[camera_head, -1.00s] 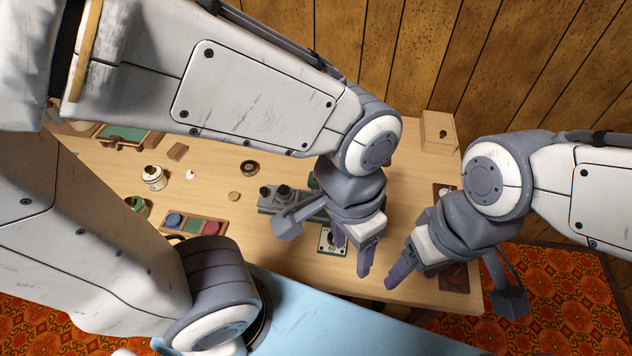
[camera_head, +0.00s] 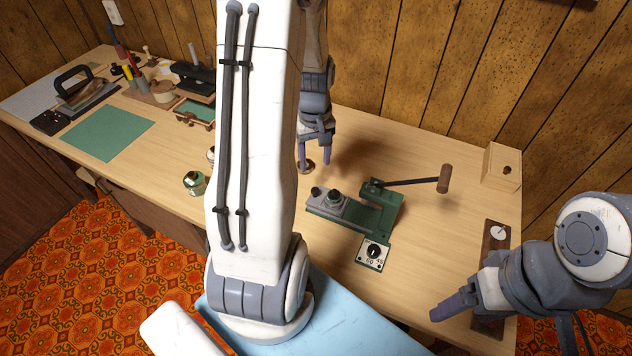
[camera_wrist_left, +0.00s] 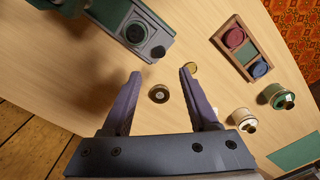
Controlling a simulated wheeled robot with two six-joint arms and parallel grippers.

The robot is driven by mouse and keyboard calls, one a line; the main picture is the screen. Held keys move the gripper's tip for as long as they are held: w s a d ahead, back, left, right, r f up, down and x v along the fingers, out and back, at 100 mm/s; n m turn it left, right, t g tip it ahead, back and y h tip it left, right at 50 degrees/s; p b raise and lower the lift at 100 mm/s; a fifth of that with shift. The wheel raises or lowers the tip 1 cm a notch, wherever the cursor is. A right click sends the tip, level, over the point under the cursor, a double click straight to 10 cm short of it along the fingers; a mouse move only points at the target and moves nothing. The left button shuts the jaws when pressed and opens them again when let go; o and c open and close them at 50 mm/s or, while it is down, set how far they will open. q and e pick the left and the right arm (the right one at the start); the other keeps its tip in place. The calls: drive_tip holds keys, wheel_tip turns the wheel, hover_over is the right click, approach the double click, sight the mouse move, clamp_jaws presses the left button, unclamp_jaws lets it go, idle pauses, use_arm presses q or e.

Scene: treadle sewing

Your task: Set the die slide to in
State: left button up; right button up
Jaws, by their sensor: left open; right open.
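The green press (camera_head: 392,210) stands on the table with a long lever ending in a brown grip (camera_head: 444,179). Its grey die slide (camera_head: 343,211) sticks out to the left and carries two dark round dies. In the left wrist view the die slide (camera_wrist_left: 157,46) shows at the top, apart from my fingers. My left gripper (camera_head: 315,164) is open and empty, behind and left of the slide, above a small dark round piece (camera_wrist_left: 159,94). My right gripper (camera_head: 445,309) is open at the table's front right, its fingers overlapping in view.
A dial plate (camera_head: 374,254) sits in front of the press. A wooden box (camera_head: 502,166) stands at the back right, and a brown strip (camera_head: 496,240) lies at the right. A green pot (camera_head: 194,183) and green mat (camera_head: 108,134) are to the left. My left arm hides part of the table.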

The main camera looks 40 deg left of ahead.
sight(315, 189)
use_arm(q)
wheel_tip(315, 189, down, 10)
drive_tip(key=shift+f, duration=0.1)
idle(0.4)
drive_tip(key=shift+c, duration=0.3)
clamp_jaws()
idle(1.0)
